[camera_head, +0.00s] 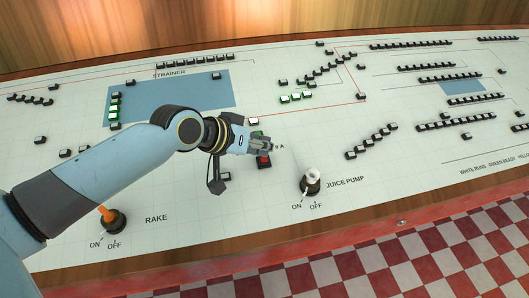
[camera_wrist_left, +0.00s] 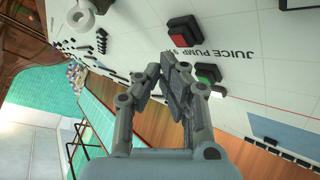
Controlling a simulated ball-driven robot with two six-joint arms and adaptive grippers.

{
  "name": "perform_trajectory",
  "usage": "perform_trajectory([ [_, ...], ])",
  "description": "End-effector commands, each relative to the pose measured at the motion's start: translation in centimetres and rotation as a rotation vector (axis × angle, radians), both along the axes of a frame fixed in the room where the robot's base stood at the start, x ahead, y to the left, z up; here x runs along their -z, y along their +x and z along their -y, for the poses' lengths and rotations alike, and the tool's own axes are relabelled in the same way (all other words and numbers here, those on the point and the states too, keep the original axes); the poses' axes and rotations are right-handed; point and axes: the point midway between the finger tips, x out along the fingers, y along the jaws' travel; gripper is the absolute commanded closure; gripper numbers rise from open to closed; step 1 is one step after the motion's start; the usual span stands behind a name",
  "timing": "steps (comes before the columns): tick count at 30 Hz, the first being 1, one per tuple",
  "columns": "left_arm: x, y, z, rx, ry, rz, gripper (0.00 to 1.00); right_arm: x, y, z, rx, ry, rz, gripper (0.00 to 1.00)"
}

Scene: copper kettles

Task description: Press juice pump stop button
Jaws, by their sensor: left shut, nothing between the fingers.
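A red button (camera_head: 264,160) in a black housing sits on the panel, just below my left gripper (camera_head: 266,146) in the head view. In the left wrist view the red button (camera_wrist_left: 180,41) lies beyond the fingertips, with the label "JUICE PUMP" beside it. A green button (camera_wrist_left: 205,76) in a black housing is partly hidden behind the fingers; its housing shows little in the head view. My left gripper (camera_wrist_left: 170,62) is shut and empty, with its fingertips close to the buttons. Whether they touch anything cannot be told. My right gripper is not in view.
A white-topped juice pump knob (camera_head: 312,178) stands to the right of the buttons. An orange rake knob (camera_head: 108,215) stands near the front edge, below my arm. Several small black button blocks (camera_head: 371,143) dot the panel. A wooden edge (camera_head: 300,244) borders its front.

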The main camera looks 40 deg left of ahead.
Motion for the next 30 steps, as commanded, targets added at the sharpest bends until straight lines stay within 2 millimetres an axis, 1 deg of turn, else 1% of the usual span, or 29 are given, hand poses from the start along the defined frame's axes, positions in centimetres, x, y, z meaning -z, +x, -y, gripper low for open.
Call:
perform_trajectory([
  [9,0.06,0.00,0.00,0.000,0.000,0.000,1.00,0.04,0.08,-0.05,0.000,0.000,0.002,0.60],
  [17,0.87,0.12,-0.11,0.000,-0.001,0.000,1.00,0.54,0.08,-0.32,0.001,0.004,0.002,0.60],
  [30,0.95,0.14,-0.13,0.000,0.000,0.000,1.00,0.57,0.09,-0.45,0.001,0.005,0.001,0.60],
])
